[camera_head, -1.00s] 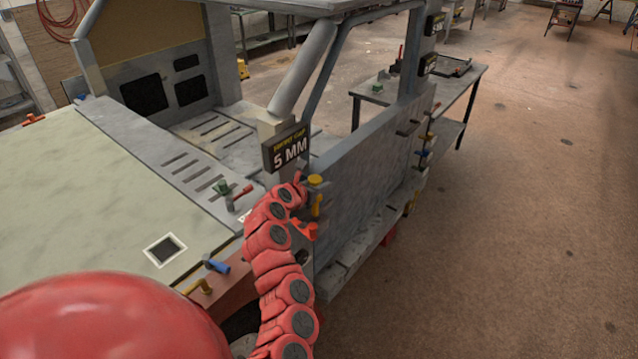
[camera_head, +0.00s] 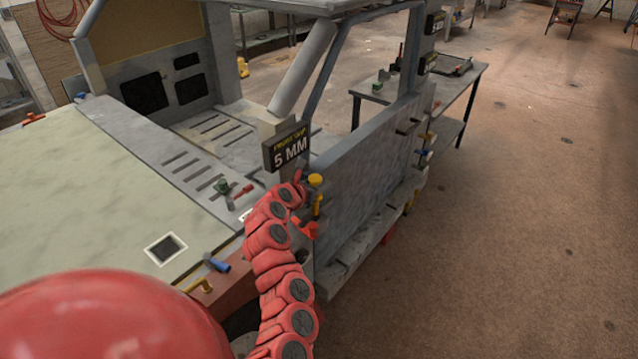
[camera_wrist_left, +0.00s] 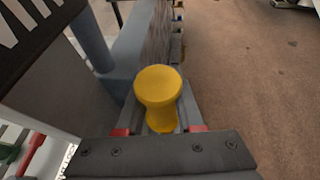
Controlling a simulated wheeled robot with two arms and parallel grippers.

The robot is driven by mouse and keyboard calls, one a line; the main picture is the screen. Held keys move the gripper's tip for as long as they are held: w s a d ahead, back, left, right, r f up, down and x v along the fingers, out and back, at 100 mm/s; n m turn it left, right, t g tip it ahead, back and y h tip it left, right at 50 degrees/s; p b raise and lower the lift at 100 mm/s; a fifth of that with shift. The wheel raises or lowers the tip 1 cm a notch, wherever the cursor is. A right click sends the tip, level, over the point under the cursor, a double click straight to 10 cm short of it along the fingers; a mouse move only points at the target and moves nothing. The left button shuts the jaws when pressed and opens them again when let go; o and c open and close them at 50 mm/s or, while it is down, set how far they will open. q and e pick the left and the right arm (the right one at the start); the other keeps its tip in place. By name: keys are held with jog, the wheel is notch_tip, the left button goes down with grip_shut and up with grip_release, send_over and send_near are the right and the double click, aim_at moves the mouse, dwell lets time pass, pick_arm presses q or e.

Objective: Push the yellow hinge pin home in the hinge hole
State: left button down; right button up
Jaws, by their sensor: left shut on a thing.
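The yellow hinge pin (camera_head: 315,180) stands at the front edge of the grey door (camera_head: 365,165), beside the windshield pillar. It has a wide round head, seen from above in the left wrist view (camera_wrist_left: 158,88). My left gripper (camera_head: 303,186) is shut on the pin below its head. Its fingers (camera_wrist_left: 160,130) sit on both sides of the narrow lower part, with red marks by the jaws. The hinge hole is hidden under the pin and fingers, so I cannot tell how deep the pin sits. My right gripper is not in view.
Small tools lie on the cowl and hood (camera_head: 90,190). The floor to the right is open.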

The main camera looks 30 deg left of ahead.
pick_arm(q)
jog(key=shift+f+b, duration=2.1)
jog(key=shift+f, duration=1.75)
jog(key=shift+r, duration=0.15)
notch_tip(320, 180, up, 7)
jog(key=p, duration=0.6)
jog(key=shift+p, duration=0.65)
dwell(1.3)
jog(key=shift+f+b, duration=0.55)
jog(key=shift+f, duration=0.45)
